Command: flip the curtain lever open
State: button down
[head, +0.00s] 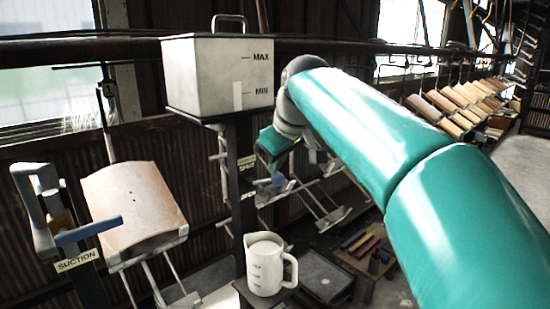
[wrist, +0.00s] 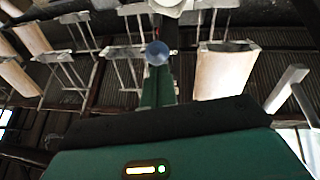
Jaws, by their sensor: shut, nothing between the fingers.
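A lever with a round blue knob (head: 277,178) sits on the dark post below the white tank, beside a small label that I cannot read clearly. I take it to be the curtain lever. In the wrist view the blue knob (wrist: 157,53) shows straight ahead of my gripper (wrist: 157,72), whose narrow fingers are shut and empty. In the head view my gripper (head: 269,163) reaches down just above the knob, partly hidden by my arm. I cannot tell whether the fingertips touch the knob.
The white tank (head: 218,72) with MAX and MIN marks stands above. A white jug (head: 265,265) stands below. At left are a SUCTION lever (head: 88,231) and a curved tile (head: 135,205) on a hanger. Hangers with several tiles (head: 460,105) line the back right.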

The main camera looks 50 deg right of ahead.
jog(key=shift+s+a+f+t, duration=0.1)
jog(key=shift+s+f+t, duration=0.4)
jog(key=shift+s+f, duration=0.05)
notch_tip(320, 180, down, 13)
jog(key=s+t+h, duration=0.1)
jog(key=s+t, duration=0.1)
jog(key=t, duration=0.2)
jog(key=shift+a+r+t, duration=0.2)
jog(key=shift+a+t, duration=0.1)
jog(key=shift+f, duration=0.1)
